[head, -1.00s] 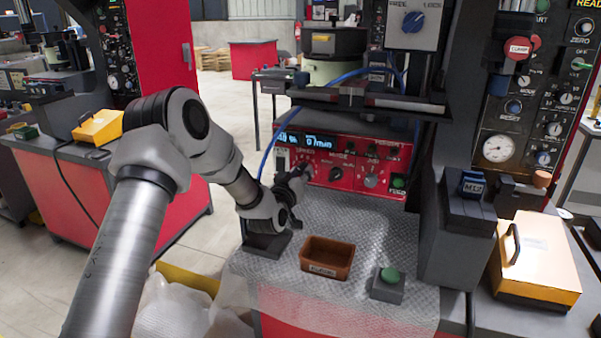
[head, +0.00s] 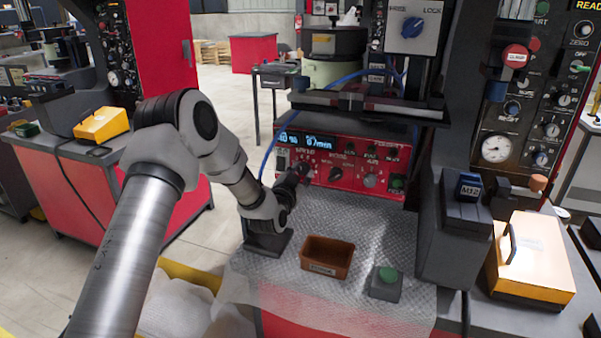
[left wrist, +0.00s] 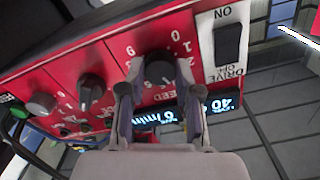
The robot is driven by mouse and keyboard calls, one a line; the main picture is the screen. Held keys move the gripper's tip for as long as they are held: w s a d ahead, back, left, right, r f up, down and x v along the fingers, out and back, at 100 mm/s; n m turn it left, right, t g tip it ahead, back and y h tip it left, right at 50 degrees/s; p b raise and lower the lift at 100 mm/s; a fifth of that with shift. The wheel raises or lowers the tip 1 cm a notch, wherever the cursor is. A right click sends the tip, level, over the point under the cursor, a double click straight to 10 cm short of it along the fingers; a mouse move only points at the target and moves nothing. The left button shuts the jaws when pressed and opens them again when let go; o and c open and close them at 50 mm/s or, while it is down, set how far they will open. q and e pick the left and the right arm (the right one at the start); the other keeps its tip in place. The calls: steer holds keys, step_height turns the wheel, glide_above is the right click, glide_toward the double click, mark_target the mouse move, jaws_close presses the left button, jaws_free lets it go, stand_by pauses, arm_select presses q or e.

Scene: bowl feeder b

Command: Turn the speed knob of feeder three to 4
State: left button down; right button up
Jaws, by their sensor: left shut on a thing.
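A red control panel (head: 345,165) with a row of knobs stands at the back of the metal worktop. My left gripper (head: 296,178) is at the panel's left part and hides most of the knob there. In the left wrist view, my left gripper (left wrist: 159,85) is shut on the black speed knob (left wrist: 158,65), one finger on each side. Numbers are printed around this knob, and the word SPEED shows partly below it. The knob's pointer is hard to make out. My right gripper is not in view.
Lit displays (head: 318,143) are above. A brown bin (head: 327,257) and a green button box (head: 387,282) stand on the worktop.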

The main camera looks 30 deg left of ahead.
arm_select(q)
steer(key=shift+w+r, duration=0.1)
steer(key=shift+r, duration=0.2)
steer(key=c, duration=0.8)
jaws_free()
steer(key=shift+f, duration=0.15)
steer(key=shift+f, duration=0.1)
steer(key=v, duration=1.2)
